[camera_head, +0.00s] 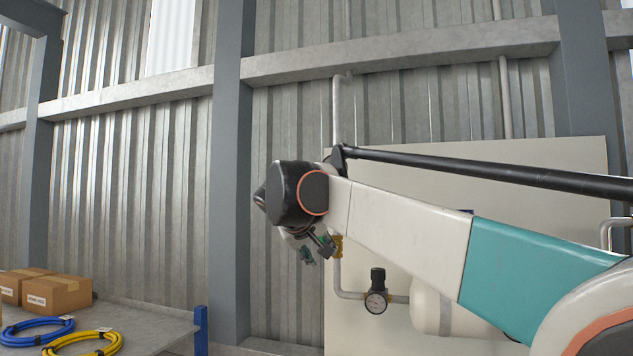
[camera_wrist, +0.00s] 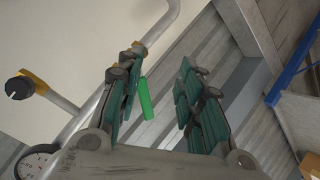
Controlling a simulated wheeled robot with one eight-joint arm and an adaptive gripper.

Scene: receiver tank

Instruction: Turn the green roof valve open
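The green valve handle (camera_wrist: 146,100) shows in the wrist view as a bright green bar between my fingers, close to the left finger. I cannot tell whether it touches that finger. My gripper (camera_wrist: 162,68) is open, with dark green pads and a clear gap between the fingers. In the head view my gripper (camera_head: 316,250) is at the pipe on the cream panel, beside a yellow fitting (camera_head: 338,245). The handle cannot be made out clearly there. Part of the valve is hidden by my left finger in the wrist view.
A grey pipe (camera_head: 337,277) leads to a gauge (camera_head: 376,302) and a white tank (camera_head: 431,308) near my arm. The cream panel (camera_head: 470,145) is behind. A bench (camera_head: 150,318) at the left holds boxes (camera_head: 57,292) and blue (camera_head: 37,330) and yellow hoses (camera_head: 82,343).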

